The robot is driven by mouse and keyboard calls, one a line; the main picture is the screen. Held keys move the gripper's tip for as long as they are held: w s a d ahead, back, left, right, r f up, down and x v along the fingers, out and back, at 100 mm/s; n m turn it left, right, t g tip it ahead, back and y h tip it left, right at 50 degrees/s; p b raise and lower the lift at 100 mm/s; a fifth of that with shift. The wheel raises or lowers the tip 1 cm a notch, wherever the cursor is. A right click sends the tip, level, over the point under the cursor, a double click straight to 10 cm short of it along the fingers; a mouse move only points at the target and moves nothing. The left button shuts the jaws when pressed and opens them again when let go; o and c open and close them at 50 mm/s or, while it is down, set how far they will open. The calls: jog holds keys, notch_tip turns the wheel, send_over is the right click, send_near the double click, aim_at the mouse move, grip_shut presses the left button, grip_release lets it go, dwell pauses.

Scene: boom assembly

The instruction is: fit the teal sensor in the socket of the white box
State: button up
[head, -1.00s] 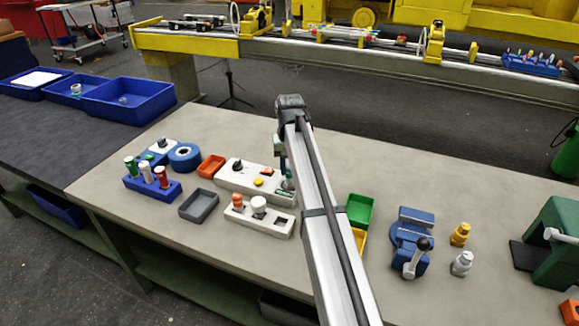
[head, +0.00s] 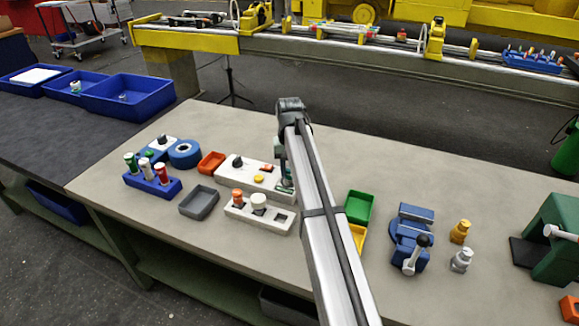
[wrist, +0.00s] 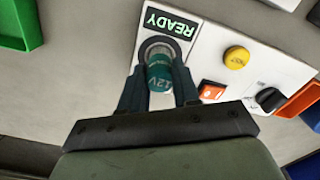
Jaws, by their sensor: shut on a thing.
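The teal sensor (wrist: 160,74), marked 12V, is between the two fingers of my gripper (wrist: 159,80) in the wrist view. My gripper is shut on it. The sensor's far end is at the dark ring of the socket (wrist: 157,44) on the white box (wrist: 213,58), and appears to be inside the ring. How deep it sits cannot be told. The box has a READY label (wrist: 169,21) beside the socket. In the head view the white box (head: 222,175) is at mid-table, its right end partly behind my gripper and arm.
The box carries a yellow button (wrist: 236,57), an orange switch (wrist: 212,90) and a black knob (wrist: 269,98). A second white block (head: 246,217) stands in front, a grey tray (head: 199,203) to its left. Green (head: 359,206) and yellow bins and a blue vise (head: 410,237) are to the right.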

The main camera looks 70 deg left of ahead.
jog(key=shift+f, duration=0.4)
jog(key=o, duration=1.1)
jog(key=shift+r, duration=0.1)
jog(key=shift+r, duration=3.4)
